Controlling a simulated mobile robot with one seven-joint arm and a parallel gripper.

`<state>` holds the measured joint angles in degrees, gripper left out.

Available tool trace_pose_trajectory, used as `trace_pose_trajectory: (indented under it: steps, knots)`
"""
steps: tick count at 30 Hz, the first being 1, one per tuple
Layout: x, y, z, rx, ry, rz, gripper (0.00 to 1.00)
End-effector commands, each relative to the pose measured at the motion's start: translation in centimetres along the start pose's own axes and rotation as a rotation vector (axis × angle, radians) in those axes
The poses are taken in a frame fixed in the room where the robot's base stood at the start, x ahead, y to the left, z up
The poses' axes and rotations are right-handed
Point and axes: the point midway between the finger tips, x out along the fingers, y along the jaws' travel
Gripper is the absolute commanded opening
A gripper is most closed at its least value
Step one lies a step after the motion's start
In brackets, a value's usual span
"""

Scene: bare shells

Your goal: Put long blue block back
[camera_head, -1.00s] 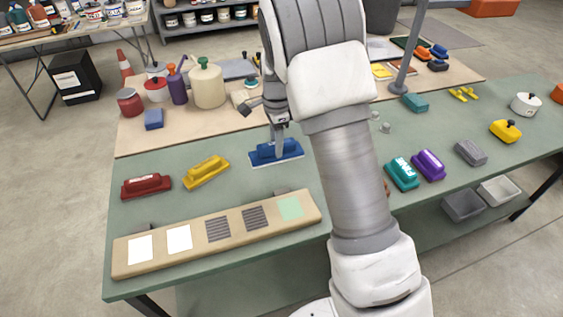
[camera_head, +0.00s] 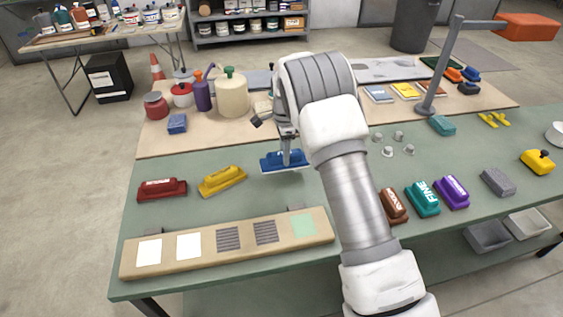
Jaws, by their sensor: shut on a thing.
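The long blue block (camera_head: 273,163) is a dark blue sanding block with a pale lower edge. It is near the middle of the green table, right of the yellow block (camera_head: 222,180) and the dark red block (camera_head: 161,190). My gripper (camera_head: 287,158) points down and is shut on the blue block's top. The block looks level. I cannot tell whether it touches the table or hangs just above it. My forearm and wrist hide part of the table to the right.
A beige board (camera_head: 190,268) with white, grey and green patches lies along the front edge. Brown (camera_head: 393,206), teal (camera_head: 422,199) and purple (camera_head: 452,192) blocks stand right of my arm. Jars and bottles, including a cream one (camera_head: 232,95), stand behind. Green tabletop around the block is clear.

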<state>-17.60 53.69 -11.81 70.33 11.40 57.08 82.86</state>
Motion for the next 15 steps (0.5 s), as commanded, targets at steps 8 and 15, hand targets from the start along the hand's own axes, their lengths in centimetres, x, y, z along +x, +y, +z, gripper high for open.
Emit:
trace_pose_trajectory:
  steps: [8, 15]
  knots:
    - [1.3, -1.0, 0.9, 0.000, 0.000, 0.000, 0.00]
    - [4.6, -0.9, 0.8, 0.000, 0.000, 0.001, 0.00]
